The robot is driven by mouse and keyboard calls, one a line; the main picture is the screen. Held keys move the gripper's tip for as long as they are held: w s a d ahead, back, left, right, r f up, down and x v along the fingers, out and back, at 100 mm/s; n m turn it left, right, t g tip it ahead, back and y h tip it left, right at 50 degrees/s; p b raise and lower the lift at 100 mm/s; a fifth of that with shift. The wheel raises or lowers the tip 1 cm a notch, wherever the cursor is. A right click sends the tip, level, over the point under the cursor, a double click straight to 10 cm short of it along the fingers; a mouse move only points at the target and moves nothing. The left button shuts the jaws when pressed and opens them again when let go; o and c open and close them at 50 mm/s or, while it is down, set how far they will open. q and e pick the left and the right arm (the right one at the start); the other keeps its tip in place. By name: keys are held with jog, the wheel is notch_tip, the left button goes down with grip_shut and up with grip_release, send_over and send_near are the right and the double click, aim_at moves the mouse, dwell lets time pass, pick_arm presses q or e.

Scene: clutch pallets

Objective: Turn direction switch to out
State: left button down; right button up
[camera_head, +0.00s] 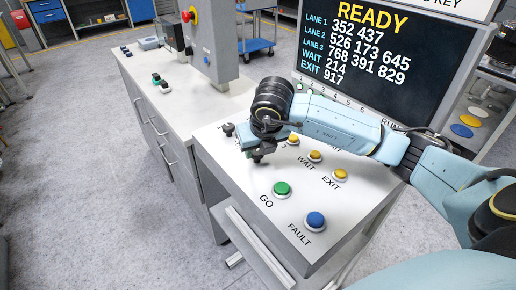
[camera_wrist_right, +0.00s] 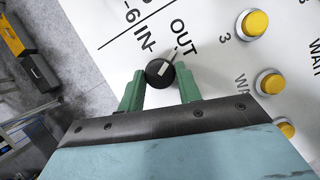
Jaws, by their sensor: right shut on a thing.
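The direction switch is a round black knob (camera_wrist_right: 159,73) with a white mark, on the white panel between the printed labels IN and OUT in the right wrist view. Its mark slants toward the upper right, on the side of OUT. My right gripper (camera_wrist_right: 160,84) has its green fingers on either side of the knob and is shut on it. In the head view my right gripper (camera_head: 257,157) reaches down to the panel's left part and mostly hides the switch. My left gripper is not in view.
Yellow buttons (camera_head: 315,156), a green GO button (camera_head: 282,188) and a blue FAULT button (camera_head: 316,220) stand near the gripper. Another small black knob (camera_head: 228,129) is left of it. A display (camera_head: 380,60) reading READY rises behind the panel.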

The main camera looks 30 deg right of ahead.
jog(key=o, duration=1)
jog(key=shift+c, duration=0.2)
jog(key=v, duration=1.3)
jog(key=shift+r, duration=0.25)
jog(key=shift+r, duration=0.1)
